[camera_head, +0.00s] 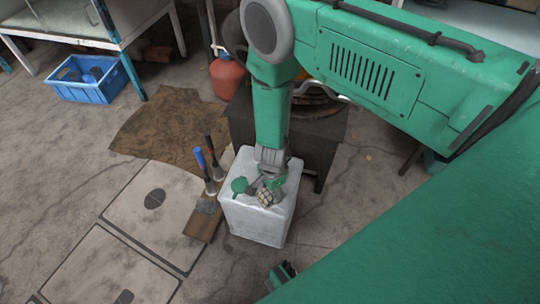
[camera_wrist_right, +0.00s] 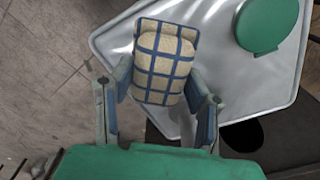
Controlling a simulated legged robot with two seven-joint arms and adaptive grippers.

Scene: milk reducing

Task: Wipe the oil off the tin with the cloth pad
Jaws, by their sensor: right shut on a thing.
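The tin (camera_head: 255,222) is a silvery, box-shaped can upright on the floor, with a round green cap (camera_head: 239,185) on its top; the tin (camera_wrist_right: 115,42) and cap (camera_wrist_right: 266,24) also show in the right wrist view. My right gripper (camera_head: 266,190) is over the tin's top, shut on the cloth pad (camera_head: 264,199). The pad (camera_wrist_right: 163,62) is beige with blue checks and lies between the two fingers, over the tin's top. I cannot tell whether it touches the metal. No oil can be made out clearly. A small green and dark part at the bottom may be my left gripper, mostly hidden.
Two brushes, one with a blue handle (camera_head: 200,160), stand beside a brown dustpan-like piece (camera_head: 203,222) left of the tin. A dark table (camera_head: 315,140) and red container (camera_head: 226,76) are behind. A blue crate (camera_head: 90,85) is far left. Floor right of the tin is clear.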

